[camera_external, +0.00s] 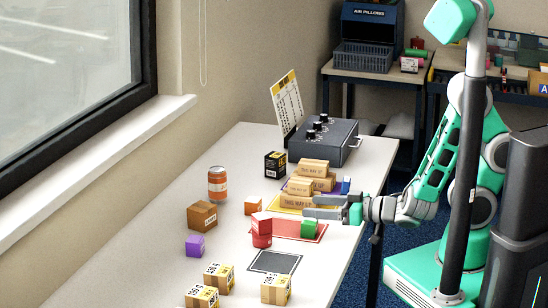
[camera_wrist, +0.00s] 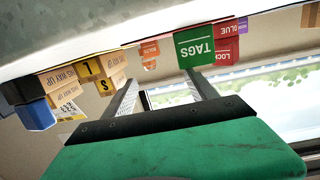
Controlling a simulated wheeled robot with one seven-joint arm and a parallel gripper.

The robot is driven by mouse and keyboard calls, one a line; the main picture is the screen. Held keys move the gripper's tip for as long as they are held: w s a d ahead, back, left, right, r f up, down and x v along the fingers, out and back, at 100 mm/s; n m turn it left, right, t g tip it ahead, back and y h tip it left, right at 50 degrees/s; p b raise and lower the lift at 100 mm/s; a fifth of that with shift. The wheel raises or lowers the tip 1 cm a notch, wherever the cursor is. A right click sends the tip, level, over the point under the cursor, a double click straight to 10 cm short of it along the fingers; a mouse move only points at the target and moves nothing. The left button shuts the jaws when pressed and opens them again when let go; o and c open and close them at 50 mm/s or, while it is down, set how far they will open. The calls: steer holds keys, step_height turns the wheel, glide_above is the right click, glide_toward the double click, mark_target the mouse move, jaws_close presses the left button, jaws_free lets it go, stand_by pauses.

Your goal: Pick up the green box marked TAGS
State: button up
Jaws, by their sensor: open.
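The green box marked TAGS (camera_external: 309,228) stands on the white table, at the right end of a red mat. In the wrist view the green box (camera_wrist: 195,46) shows its label upside down, just beyond the tip of the right finger. My gripper (camera_external: 308,207) is open and empty, reaching in from the table's right edge. In the external view its fingers appear just above and behind the green box. In the wrist view the box is not between the fingers (camera_wrist: 161,82).
Stacked tan THIS WAY UP boxes (camera_external: 297,202) stand beside the fingers. A dark mat (camera_external: 275,262) lies clear in front. Several cartons (camera_external: 219,277) stand at the table's front.

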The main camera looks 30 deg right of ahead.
mark_target(317, 225)
steer(key=s+y, duration=0.1)
steer(key=s+a+n+g, duration=0.1)
steer(key=s+f+n+y, duration=0.1)
steer(key=s, duration=0.1)
steer(key=shift+a+g+y, duration=0.3)
steer(key=shift+s+d+f+n+g+b, duration=0.3)
steer(key=shift+s+d+f+b, duration=0.2)
steer(key=shift+f, duration=0.25)
steer(key=shift+s+d+f+y, duration=0.15)
steer(key=shift+s+y, duration=0.15)
steer(key=shift+p+x, duration=0.6)
steer(key=shift+x, duration=1.85)
steer(key=shift+c, duration=0.5)
jaws_close()
